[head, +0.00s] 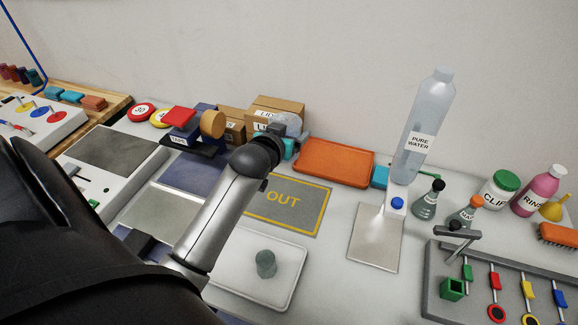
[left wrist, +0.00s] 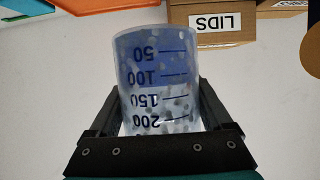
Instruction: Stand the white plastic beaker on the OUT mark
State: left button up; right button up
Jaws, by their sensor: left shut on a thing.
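The white plastic beaker (left wrist: 155,75) is translucent, with dark volume marks, and fills the middle of the left wrist view. Its numerals appear upside down there. My left gripper (left wrist: 155,125) is shut on it, one finger on each side. In the head view the beaker (head: 288,121) shows only partly behind my wrist, near the boxes. My left gripper (head: 289,147) is also mostly hidden there. The OUT mark (head: 312,219), a grey rectangle with a yellow border, lies on the bench nearer than the beaker, clear of objects. My right gripper is not in view.
Cardboard boxes (head: 277,105), one labelled LIDS, stand behind the beaker. An orange tray (head: 335,162) lies right of it. A white tray (head: 288,283) with a grey-green cylinder (head: 265,263) is in front of the mark. A tall water bottle (head: 428,115) stands to the right.

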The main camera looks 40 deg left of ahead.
pick_arm(q)
notch_tip(320, 180, down, 9)
jog(key=shift+f+b, duration=0.2)
jog(key=shift+b, duration=0.85)
jog(key=shift+w+f+b, duration=0.1)
jog(key=shift+f+b, duration=0.6)
jog(key=shift+f, duration=1.7)
jog(key=shift+f, duration=0.15)
jog(key=o, duration=1.3)
jog(key=shift+s+d+r, duration=0.1)
jog(key=shift+s+r, duration=0.1)
jog(key=p+v, duration=0.2)
jog(key=v, duration=0.9)
jog(key=shift+s+r+p, duration=0.1)
jog(key=shift+s+p, duration=0.25)
jog(key=shift+r, duration=0.1)
